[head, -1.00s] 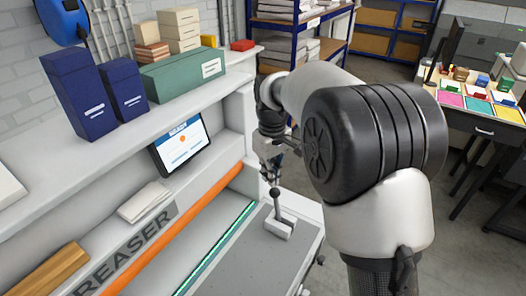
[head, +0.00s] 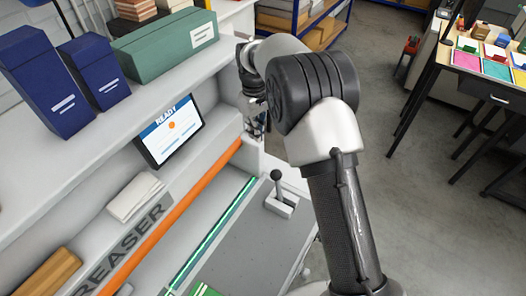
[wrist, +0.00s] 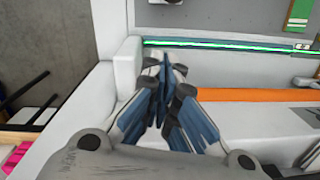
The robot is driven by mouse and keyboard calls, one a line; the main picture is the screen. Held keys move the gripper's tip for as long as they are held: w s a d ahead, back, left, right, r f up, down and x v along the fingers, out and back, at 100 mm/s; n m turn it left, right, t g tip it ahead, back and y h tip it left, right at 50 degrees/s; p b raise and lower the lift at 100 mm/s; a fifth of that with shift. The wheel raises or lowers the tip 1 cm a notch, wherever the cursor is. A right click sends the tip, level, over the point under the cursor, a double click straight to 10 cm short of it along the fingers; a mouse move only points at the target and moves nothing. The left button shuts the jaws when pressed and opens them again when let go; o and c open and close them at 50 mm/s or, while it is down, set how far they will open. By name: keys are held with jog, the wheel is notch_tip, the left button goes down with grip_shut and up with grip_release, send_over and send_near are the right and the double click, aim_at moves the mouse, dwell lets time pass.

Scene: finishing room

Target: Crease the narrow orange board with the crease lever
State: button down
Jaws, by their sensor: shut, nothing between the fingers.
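The crease lever (head: 279,190) stands about upright on its white base at the right end of the creaser bed (head: 240,245), its dark knob on top. My gripper (head: 257,125) is above and behind the lever, apart from it, by the end of the orange bar. In the wrist view my gripper (wrist: 163,75) is shut and empty over the white end of the machine. A narrow green strip with a small orange-tan part (wrist: 298,18) lies on the bed. A green edge (head: 205,290) also shows at the head view's bottom. I see no plainly all-orange board.
An orange bar (head: 170,220) runs along the creaser, beside a green-lit line (head: 212,232). A screen (head: 168,130) reads READY. Blue boxes (head: 97,65) and a green box (head: 165,42) stand on the shelf. A table with coloured cards (head: 468,60) is at right; floor between is clear.

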jog(key=s+d+f, duration=0.3)
jog(key=f, duration=0.7)
jog(key=shift+s+f+p, duration=0.15)
jog(key=shift+f+p, duration=0.1)
jog(key=shift+p, duration=0.15)
jog(key=shift+s+d, duration=0.1)
